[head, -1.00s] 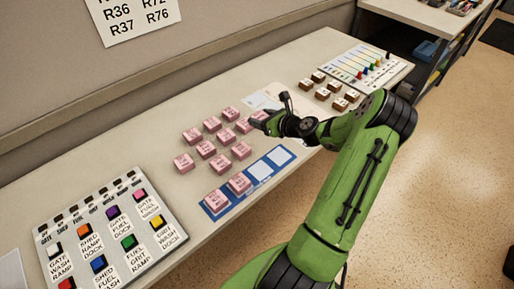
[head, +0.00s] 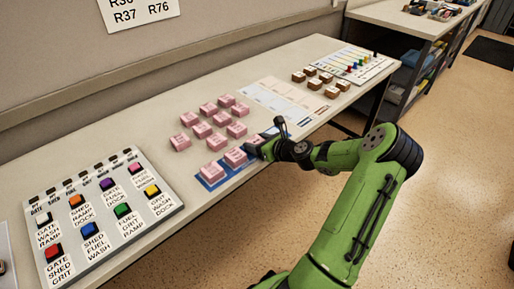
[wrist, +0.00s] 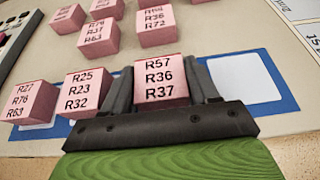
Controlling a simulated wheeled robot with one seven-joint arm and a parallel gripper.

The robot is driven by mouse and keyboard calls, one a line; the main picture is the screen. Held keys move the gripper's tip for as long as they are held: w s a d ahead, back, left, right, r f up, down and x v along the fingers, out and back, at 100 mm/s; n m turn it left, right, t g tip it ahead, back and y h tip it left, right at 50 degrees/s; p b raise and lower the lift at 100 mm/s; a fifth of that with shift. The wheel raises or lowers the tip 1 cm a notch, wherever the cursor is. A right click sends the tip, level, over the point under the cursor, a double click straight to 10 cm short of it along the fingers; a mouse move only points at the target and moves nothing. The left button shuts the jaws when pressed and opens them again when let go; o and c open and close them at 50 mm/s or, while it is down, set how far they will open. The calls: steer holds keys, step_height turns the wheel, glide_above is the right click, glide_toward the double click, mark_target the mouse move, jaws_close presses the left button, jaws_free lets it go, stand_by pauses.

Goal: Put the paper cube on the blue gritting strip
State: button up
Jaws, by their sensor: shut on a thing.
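My gripper (head: 255,146) is shut on a pink paper cube reading R57, R36, R37 (wrist: 160,84). It holds the cube at the blue gritting strip (head: 211,184), over the place right of two pink cubes. In the wrist view the strip's blue border (wrist: 287,84) and a bare white panel (wrist: 243,80) show to the right of the held cube. The two cubes on the strip read R27, R76, R63 (wrist: 31,102) and R25, R23, R32 (wrist: 88,93). I cannot tell whether the held cube touches the strip; its lower part is hidden by my gripper.
Several pink cubes (head: 202,130) stand in rows behind the strip. A board with coloured blocks (head: 104,215) lies at left. Printed sheets (head: 282,98), brown blocks (head: 314,84) and a slider board (head: 352,66) lie to the right. The table's front edge is close to the strip.

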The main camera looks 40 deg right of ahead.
steer(key=shift+r, duration=0.15)
steer(key=o, duration=1.1)
steer(key=shift+c, duration=0.2)
steer(key=p+v, duration=0.4)
steer(key=v, duration=0.8)
steer(key=w+a+r+n+g+y, duration=0.2)
steer(key=a+n+g, duration=0.5)
steer(key=a+n, duration=0.95)
steer(key=s+a+r+n+h, duration=0.1)
steer(key=s+a+r+n, duration=0.5)
steer(key=s+a+n, duration=0.1)
steer(key=s+a+r+n+h, duration=0.1)
steer(key=s+a+r+n, duration=0.5)
steer(key=s+n, duration=0.4)
steer(key=shift+a+n+g, duration=0.4)
steer(key=shift+a+n, duration=0.1)
steer(key=shift+n, duration=0.65)
